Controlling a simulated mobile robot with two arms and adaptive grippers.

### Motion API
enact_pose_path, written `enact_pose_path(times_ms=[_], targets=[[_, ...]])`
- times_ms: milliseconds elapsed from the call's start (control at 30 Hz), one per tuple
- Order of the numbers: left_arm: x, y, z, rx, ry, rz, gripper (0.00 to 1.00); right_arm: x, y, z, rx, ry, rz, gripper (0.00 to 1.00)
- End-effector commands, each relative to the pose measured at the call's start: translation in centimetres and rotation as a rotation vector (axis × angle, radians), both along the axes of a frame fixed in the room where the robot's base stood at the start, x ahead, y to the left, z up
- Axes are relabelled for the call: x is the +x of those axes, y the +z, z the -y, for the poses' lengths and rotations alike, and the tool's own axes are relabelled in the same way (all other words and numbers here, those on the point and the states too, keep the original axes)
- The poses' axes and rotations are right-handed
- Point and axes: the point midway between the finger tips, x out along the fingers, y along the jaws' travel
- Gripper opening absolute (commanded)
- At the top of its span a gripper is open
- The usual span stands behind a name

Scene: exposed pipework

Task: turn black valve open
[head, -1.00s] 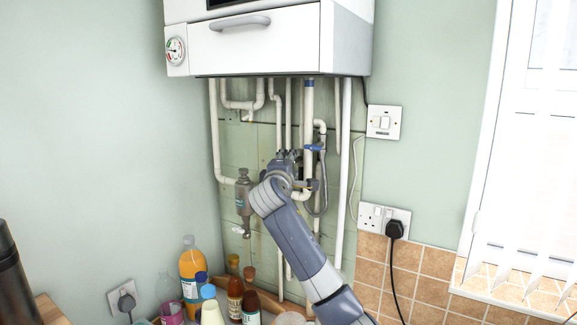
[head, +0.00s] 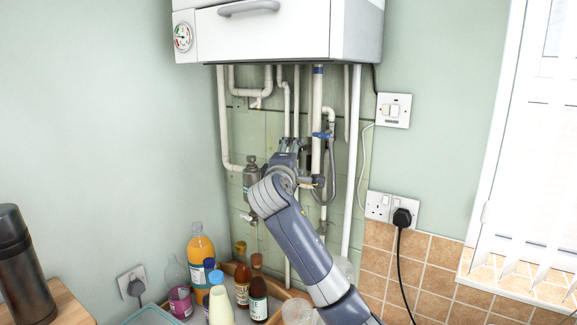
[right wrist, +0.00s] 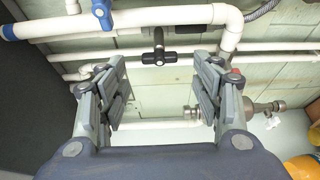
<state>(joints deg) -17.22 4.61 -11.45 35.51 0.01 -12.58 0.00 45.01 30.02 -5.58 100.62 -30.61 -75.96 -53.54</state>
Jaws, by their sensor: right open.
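The black valve (right wrist: 158,50) shows in the right wrist view as a dark T-shaped handle on a white pipe. It is near the top middle, in line with the gap between my fingers and beyond their tips. My right gripper (right wrist: 162,82) is open, with nothing between its fingers. In the head view my right gripper (head: 288,155) is in front of the pipes below the boiler, and I cannot make out the black valve clearly there. My left gripper is in neither view.
A blue valve (head: 322,135) is on the pipe to the right of my gripper; it also shows in the wrist view (right wrist: 101,12). A grey filter body (head: 250,180) hangs left. Bottles (head: 258,296) stand below, and the white boiler (head: 270,35) is above.

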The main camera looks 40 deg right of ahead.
Motion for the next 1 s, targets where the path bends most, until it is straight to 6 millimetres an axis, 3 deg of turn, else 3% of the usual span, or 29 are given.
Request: enact_pose_path(times_ms=[100,333,1000], targets=[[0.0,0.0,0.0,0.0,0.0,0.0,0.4,-1.5,0.0,-2.1,-0.001,0.004,0.001,0.6],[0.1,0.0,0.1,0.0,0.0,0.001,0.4,-3.6,0.0,-4.7,0.0,0.003,0.0,0.6],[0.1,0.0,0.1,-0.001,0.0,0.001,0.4,-4.1,0.0,-5.2,-0.001,0.001,-0.001,0.6]])
